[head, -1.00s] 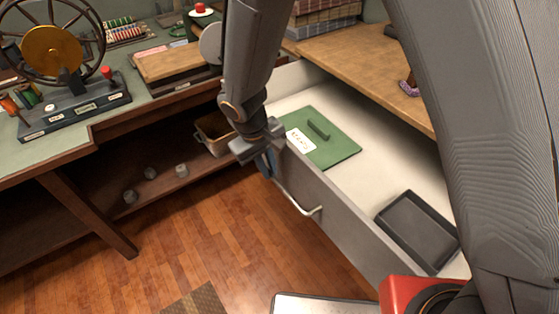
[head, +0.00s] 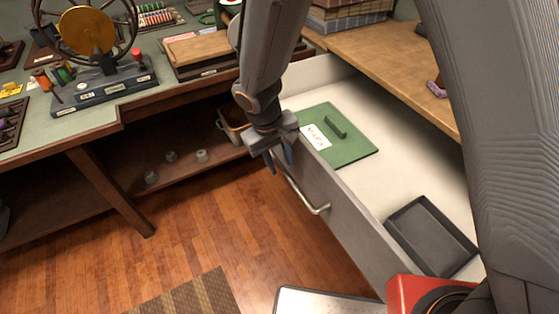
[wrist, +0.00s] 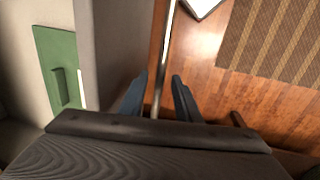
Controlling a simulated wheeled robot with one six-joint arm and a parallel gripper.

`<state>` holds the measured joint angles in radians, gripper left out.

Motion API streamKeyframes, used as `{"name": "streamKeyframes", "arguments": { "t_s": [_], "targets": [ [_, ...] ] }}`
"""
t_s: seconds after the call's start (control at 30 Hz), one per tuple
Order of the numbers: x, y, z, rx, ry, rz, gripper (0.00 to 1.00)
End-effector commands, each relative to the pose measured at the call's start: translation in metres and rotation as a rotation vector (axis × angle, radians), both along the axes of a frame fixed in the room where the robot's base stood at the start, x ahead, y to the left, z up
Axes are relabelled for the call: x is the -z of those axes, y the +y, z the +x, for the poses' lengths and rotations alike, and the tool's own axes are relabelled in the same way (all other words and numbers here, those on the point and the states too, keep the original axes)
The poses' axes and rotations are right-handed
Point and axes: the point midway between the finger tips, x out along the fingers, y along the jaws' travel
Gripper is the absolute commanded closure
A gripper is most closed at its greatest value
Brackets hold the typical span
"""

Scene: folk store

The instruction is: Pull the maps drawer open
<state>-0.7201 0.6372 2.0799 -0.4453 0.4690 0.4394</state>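The grey drawer (head: 345,215) stands pulled well out from under the wooden counter, its inside exposed. A green board (head: 350,150) with a small handle and a white label (head: 316,137) lies in it. The label is too small to read. The drawer's metal bar handle (head: 306,199) runs along its front and also shows in the wrist view (wrist: 164,45). My gripper (head: 281,160) is at the handle's far end. In the wrist view its blue-grey fingers (wrist: 158,92) are spread, one on each side of the bar, with gaps visible. The far end of the bar is hidden by the gripper.
A dark grey tray (head: 431,237) lies in the drawer's near part. The wooden counter (head: 385,60) overhangs the drawer's back. A workbench with a wheel device (head: 92,62) and a low shelf (head: 190,175) stand left. Wooden floor (head: 205,240) before the drawer is clear, with a striped mat (head: 195,297).

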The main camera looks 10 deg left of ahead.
Motion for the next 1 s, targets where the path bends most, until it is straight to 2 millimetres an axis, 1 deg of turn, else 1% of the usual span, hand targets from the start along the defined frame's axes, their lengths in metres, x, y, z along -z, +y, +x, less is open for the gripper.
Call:
{"name": "streamKeyframes", "arguments": {
  "t_s": [0.13,0.23,0.5,0.6,0.7,0.83,1.0],
  "targets": [
    [-0.001,0.000,0.000,0.000,0.001,-0.001,0.70],
    [-0.009,0.001,-0.001,0.000,-0.001,-0.001,0.70],
    [-0.049,0.008,-0.006,-0.001,-0.002,0.002,0.70],
    [-0.062,0.010,-0.007,-0.001,-0.002,0.002,0.70],
    [-0.071,0.011,-0.009,0.000,-0.001,0.001,0.70],
    [-0.076,0.012,-0.010,0.000,0.000,0.000,0.70],
    [-0.077,0.012,-0.010,0.000,0.001,-0.001,0.70]
  ]
}}
